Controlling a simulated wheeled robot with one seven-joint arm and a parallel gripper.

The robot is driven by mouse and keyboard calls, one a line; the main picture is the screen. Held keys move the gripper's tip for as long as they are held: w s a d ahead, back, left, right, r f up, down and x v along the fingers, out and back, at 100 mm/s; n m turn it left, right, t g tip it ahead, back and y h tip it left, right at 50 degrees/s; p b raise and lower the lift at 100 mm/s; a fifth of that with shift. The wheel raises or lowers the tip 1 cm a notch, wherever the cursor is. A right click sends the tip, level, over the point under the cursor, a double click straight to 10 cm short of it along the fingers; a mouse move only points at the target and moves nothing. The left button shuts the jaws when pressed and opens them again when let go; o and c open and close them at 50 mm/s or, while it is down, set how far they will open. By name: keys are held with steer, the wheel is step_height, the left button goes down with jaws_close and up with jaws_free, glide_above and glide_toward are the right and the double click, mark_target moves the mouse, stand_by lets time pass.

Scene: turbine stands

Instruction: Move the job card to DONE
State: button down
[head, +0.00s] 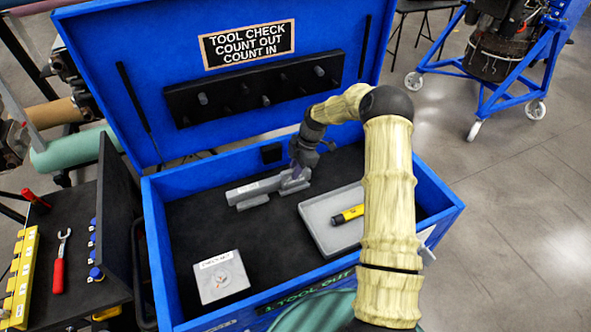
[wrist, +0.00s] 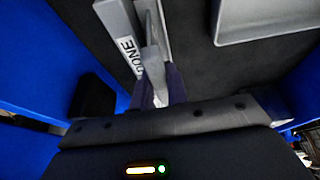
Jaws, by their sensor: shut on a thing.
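My gripper (head: 297,172) is low inside the blue tool chest, at the right end of a grey slotted holder (head: 258,191). In the wrist view my gripper (wrist: 160,90) is shut on a thin grey piece seen nearly edge-on, which I take to be the job card (wrist: 154,62). The holder (wrist: 112,18) shows there too, with a white DONE label (wrist: 131,58) on it, right beside the card. The card's face is not readable, and I cannot tell whether its lower edge sits in the slot or is just above it.
A grey tray (head: 318,215) with a yellow-and-black torch (head: 347,215) lies to the right. A pale labelled box (head: 221,278) is at the front left. The chest's blue walls (head: 157,245) and raised lid (head: 100,60) surround my arm. The dark floor between is clear.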

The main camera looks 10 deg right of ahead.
steer(key=shift+s+d+f+b, duration=0.1)
steer(key=shift+s+f+b, duration=0.25)
steer(key=shift+f, duration=0.5)
steer(key=c, duration=1.7)
jaws_free()
steer(key=shift+c, duration=0.2)
steer(key=o, duration=0.4)
steer(key=shift+w, duration=0.15)
steer(key=shift+o, duration=0.2)
steer(key=shift+w, duration=0.2)
steer(key=shift+s+r, duration=0.1)
steer(key=shift+r, duration=0.1)
steer(key=shift+r+p, duration=0.35)
steer(key=shift+r, duration=0.05)
steer(key=shift+r+p, duration=1.55)
steer(key=shift+r, duration=1.65)
